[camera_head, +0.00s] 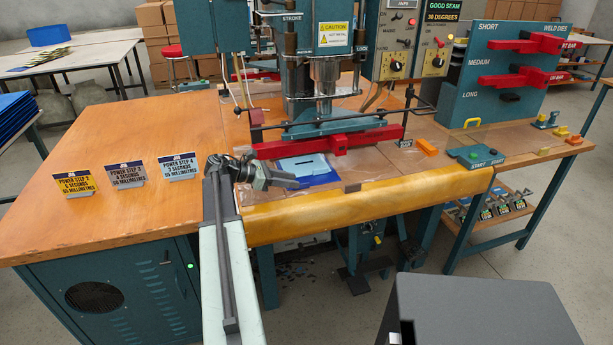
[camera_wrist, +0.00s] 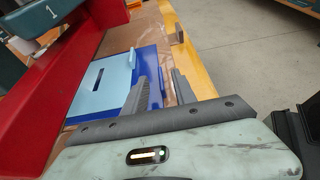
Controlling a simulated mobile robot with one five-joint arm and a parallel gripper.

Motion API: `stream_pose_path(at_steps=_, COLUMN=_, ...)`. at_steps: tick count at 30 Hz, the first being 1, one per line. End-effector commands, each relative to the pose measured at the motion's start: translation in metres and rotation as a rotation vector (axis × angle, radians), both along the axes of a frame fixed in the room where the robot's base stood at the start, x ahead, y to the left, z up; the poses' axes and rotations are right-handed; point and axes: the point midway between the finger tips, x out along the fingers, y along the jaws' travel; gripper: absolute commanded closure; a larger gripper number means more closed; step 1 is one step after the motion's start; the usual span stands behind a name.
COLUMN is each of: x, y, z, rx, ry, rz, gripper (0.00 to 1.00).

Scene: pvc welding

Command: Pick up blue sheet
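A dark blue sheet (camera_head: 323,180) lies flat under the welding press, in front of the red bar. A light blue piece with a slot (camera_head: 303,164) lies on top of it and hides part of it. In the wrist view the blue sheet (camera_wrist: 152,60) shows beyond the light blue piece (camera_wrist: 100,84). My gripper (camera_head: 296,182) is at the sheet's left front side. In the wrist view my gripper (camera_wrist: 160,78) has its two grey fingers apart, with part of the blue sheet showing between them. I cannot tell whether they touch it.
The red bar (camera_head: 330,141) of the press stands close behind the sheet. A yellow rounded edge (camera_head: 370,202) runs along the bench front. Three small sign cards (camera_head: 128,174) stand on the wooden bench to the left. An orange block (camera_head: 427,146) lies to the right.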

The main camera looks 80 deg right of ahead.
Motion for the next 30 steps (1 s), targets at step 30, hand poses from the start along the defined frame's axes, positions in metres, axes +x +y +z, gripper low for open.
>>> stream_pose_path(at_steps=30, x=-0.041, y=-0.019, z=-0.021, rx=-0.001, ry=-0.002, rz=0.001, gripper=1.0)
